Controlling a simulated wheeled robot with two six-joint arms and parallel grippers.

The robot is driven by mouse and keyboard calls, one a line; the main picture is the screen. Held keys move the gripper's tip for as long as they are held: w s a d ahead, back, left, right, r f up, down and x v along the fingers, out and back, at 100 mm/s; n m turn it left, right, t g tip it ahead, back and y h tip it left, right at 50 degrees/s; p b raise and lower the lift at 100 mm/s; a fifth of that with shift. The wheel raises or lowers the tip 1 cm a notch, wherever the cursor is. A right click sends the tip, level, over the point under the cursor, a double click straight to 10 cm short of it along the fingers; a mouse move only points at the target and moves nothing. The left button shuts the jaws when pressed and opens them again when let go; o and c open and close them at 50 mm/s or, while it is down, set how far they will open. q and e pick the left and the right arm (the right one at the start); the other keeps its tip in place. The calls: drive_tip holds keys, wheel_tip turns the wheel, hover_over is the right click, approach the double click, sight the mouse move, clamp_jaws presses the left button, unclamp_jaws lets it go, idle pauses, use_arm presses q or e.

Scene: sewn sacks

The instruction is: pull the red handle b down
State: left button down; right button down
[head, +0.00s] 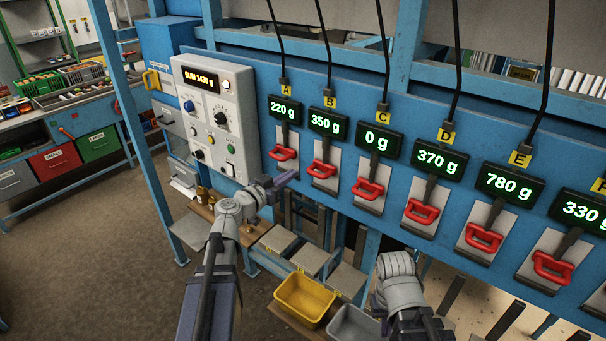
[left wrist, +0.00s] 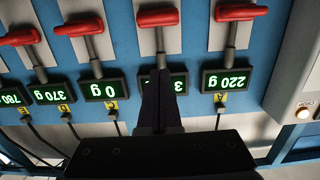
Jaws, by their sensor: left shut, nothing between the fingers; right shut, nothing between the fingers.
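Red handle b (head: 321,169) is the second from the left in a row of red handles on a blue panel. It hangs on a grey plate under the yellow B tag and a display reading 350 g. In the left wrist view, which is upside down, handle b (left wrist: 157,17) shows beyond my fingertips. My left gripper (head: 288,178) is shut and empty, left of and slightly below handle b in the head view. In the left wrist view its fingers (left wrist: 160,72) cover part of the B display. Contact with the lever cannot be told. My right gripper is not seen.
Handle a (head: 283,153) and handle c (head: 368,189) flank handle b closely. A grey control box (head: 217,115) stands to the left. A yellow bin (head: 306,298) and a grey bin (head: 353,328) sit below. Open floor lies at left.

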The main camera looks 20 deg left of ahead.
use_arm(q)
hover_over(310, 167)
drive_tip(key=s+d, duration=0.2)
drive_tip(key=s, duration=0.3)
drive_tip(key=shift+a+f+b, duration=0.15)
drive_tip(key=shift+f+b, duration=2.2)
drive_tip(key=shift+s, duration=0.1)
